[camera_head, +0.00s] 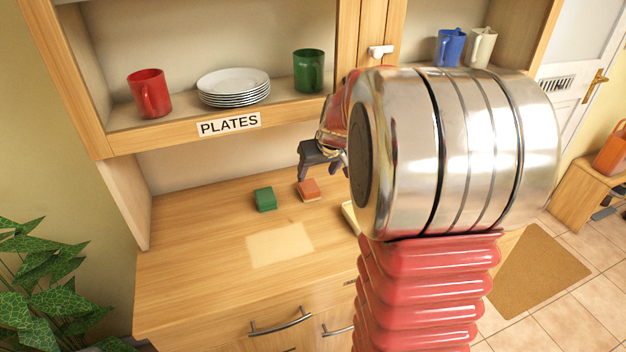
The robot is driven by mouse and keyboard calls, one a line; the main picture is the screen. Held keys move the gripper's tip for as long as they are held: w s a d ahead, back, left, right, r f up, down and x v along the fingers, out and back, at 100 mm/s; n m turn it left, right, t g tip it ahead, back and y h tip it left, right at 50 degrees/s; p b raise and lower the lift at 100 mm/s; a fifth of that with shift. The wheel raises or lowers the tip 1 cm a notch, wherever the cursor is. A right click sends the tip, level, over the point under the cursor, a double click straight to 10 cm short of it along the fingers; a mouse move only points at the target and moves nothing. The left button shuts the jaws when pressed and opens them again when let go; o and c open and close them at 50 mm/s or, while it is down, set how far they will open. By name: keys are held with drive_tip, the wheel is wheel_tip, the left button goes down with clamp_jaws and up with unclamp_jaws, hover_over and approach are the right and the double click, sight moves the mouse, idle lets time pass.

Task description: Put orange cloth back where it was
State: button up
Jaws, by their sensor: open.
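A small orange block-like piece (309,190), which looks like the orange cloth, lies on the wooden counter (190,260) below the plate shelf. My gripper (323,174) is open, with dark fingers pointing down. In the picture it shows just above and slightly right of the orange piece. I see nothing between the fingers. Whether they touch the orange piece cannot be told. My arm hides the counter to the right of it.
A green block (265,199) lies left of the orange piece. A pale patch (280,245) marks the counter in front. Above, a shelf labelled PLATES (229,124) holds a red mug (149,93), stacked plates (233,86) and a green mug (308,70). The left counter is clear.

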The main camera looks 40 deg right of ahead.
drive_tip(key=s+a+r+n+y, duration=0.1)
drive_tip(key=s+a+r, duration=0.3)
drive_tip(key=s+a, duration=0.5)
drive_tip(key=s+a+r+n, duration=0.1)
drive_tip(key=s+a+r, duration=0.35)
drive_tip(key=a, duration=0.85)
drive_tip(key=s+a+f, duration=0.2)
drive_tip(key=s+a, duration=0.3)
drive_tip(key=s, duration=0.5)
drive_tip(key=shift+f+n, duration=0.25)
drive_tip(key=shift+n, duration=0.15)
drive_tip(key=shift+s, duration=0.15)
